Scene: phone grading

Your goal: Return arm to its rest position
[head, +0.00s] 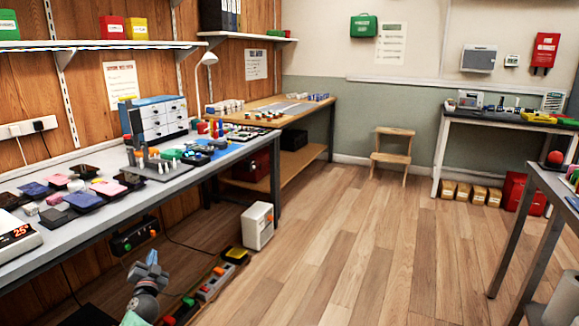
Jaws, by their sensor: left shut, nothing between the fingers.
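My left gripper (150,258) shows at the lower left, in front of the workbench (95,230) and below the level of its top. Its pale blue-grey fingers point up and away, and it is shut with nothing in it. My grey and white left arm comes in from the bottom edge beneath it. The gripper looks apart from the bench edge. My right gripper is not in view.
Phones and pads (85,200) lie on the workbench, with a scale (15,235) at the left. A stool (391,155) stands at the back. The wooden floor (350,250) in the middle is clear.

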